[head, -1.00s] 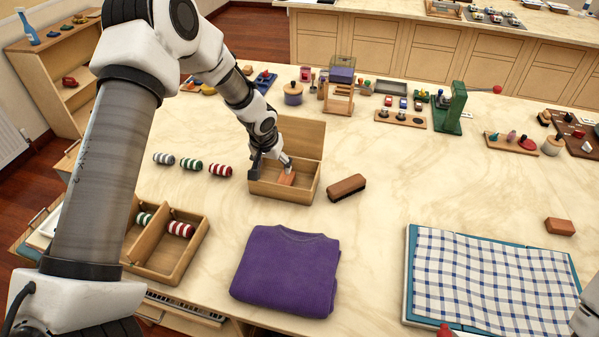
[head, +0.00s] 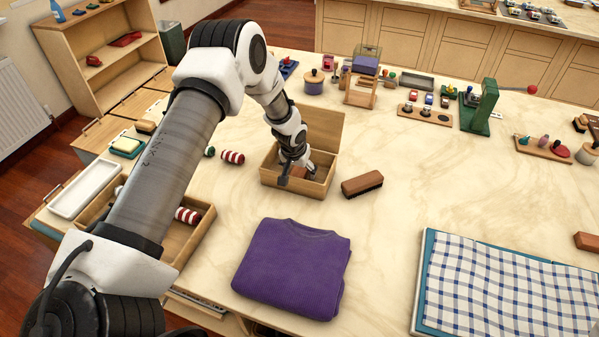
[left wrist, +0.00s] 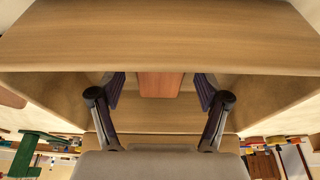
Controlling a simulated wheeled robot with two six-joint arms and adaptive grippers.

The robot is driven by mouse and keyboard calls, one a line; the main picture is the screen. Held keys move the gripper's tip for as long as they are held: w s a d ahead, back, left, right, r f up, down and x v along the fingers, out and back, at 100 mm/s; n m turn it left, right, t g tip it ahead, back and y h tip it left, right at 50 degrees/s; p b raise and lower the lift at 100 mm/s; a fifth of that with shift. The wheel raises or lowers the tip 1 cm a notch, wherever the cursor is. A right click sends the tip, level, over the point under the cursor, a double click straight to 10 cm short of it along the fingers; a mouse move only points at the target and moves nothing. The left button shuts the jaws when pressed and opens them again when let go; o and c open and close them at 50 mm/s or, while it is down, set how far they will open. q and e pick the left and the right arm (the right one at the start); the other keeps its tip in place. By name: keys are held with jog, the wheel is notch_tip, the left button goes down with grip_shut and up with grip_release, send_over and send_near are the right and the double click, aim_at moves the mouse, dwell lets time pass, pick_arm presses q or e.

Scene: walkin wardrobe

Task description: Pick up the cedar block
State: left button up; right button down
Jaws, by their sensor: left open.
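The cedar block, a reddish-brown block (left wrist: 160,84), lies inside an open wooden box (head: 268,176). In the left wrist view it shows between the two fingers of my left gripper (left wrist: 160,90), with a gap on each side. The left gripper is open and reaches down into the box in the head view (head: 297,172), where it hides most of the block. A second reddish-brown block (head: 587,241) lies on the counter at the right edge. My right gripper is out of view.
The box lid (head: 318,128) stands up behind the gripper. A brown brush (head: 362,184) lies right of the box. A folded purple sweater (head: 292,268) lies in front. A checked cloth (head: 510,285) is at front right. A divided wooden tray (head: 196,240) is at left.

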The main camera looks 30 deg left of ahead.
pick_arm(q)
jog(key=shift+s+r, duration=0.1)
jog(key=c, duration=1.1)
